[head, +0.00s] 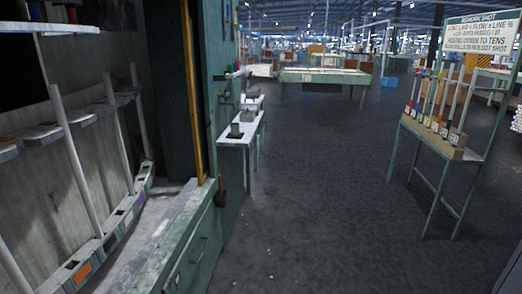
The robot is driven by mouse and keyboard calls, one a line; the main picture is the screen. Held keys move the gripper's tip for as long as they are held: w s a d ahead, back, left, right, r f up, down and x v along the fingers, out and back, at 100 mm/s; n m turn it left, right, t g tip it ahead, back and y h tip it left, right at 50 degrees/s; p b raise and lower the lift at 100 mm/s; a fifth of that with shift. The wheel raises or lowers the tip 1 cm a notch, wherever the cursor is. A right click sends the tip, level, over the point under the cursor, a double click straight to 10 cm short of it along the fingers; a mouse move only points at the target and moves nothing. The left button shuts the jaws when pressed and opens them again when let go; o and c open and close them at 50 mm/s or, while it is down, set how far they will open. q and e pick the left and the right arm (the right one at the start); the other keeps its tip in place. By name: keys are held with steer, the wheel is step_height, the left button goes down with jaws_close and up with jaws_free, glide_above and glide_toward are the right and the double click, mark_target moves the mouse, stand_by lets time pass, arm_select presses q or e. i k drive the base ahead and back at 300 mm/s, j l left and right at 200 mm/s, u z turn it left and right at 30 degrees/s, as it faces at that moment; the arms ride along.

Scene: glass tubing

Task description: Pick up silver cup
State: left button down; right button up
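A small grey cup-like item (235,131) stands on a narrow white side table (228,142) just right of the green cabinet. A second small grey item (247,116) stands behind it on the same table. They are too small and dim to tell which, if either, is the silver cup. Neither of my grippers is in view.
On the left is a green cabinet (205,245) with a ledge and upright white tubes (78,165). On the right stands a green rack (420,180) with a sign (480,33). A green table (325,76) stands farther back. The dark floor (320,190) between is clear.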

mark_target(235, 128)
steer(key=i+l, duration=0.1)
steer(key=i, duration=1.8)
steer(key=j+u, duration=0.05)
steer(key=j, duration=0.05)
